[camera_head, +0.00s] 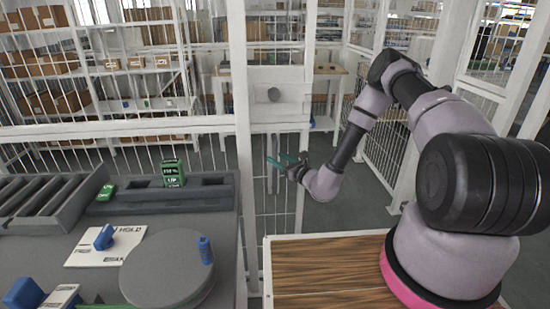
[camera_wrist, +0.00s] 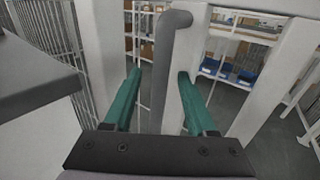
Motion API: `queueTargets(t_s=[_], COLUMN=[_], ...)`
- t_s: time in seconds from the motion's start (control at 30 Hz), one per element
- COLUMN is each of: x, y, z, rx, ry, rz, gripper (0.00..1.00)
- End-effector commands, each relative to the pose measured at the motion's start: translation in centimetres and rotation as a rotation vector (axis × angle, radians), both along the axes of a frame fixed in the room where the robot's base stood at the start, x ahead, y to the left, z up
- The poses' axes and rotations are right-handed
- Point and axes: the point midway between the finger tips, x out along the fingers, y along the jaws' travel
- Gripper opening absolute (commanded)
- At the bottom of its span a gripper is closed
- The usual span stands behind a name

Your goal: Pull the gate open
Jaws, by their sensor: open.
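A grey upright bar handle (camera_wrist: 166,70) with a bent top shows in the wrist view. My gripper (camera_head: 280,160) is at the gate, below the plate. In the wrist view my gripper (camera_wrist: 159,72) has its green fingers apart, with the bar between them in the picture. I cannot tell whether either finger touches the bar.
A grey workbench (camera_head: 60,215) with a round turntable (camera_head: 168,270) and green boxes (camera_head: 173,173) stands at left. A wooden top (camera_head: 325,272) lies in front of the gate. White fencing (camera_head: 385,150) stands at right. Shelves (camera_head: 140,85) fill the room behind.

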Motion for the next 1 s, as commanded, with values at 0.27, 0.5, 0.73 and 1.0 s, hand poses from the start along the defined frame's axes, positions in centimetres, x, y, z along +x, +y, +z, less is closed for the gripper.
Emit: queueTargets(t_s=[0.27, 0.5, 0.73, 1.0], x=[-4.6, -6.6, -6.8, -6.5], y=[-3.4, -4.8, -4.9, -4.1], z=[-0.1, 0.0, 0.0, 2.7], rx=[0.001, 0.000, 0.001, -0.005], ry=[0.004, 0.000, 0.001, -0.049], rz=[-0.001, 0.000, 0.000, 0.072], gripper=[0.57, 0.57, 0.57, 0.57])
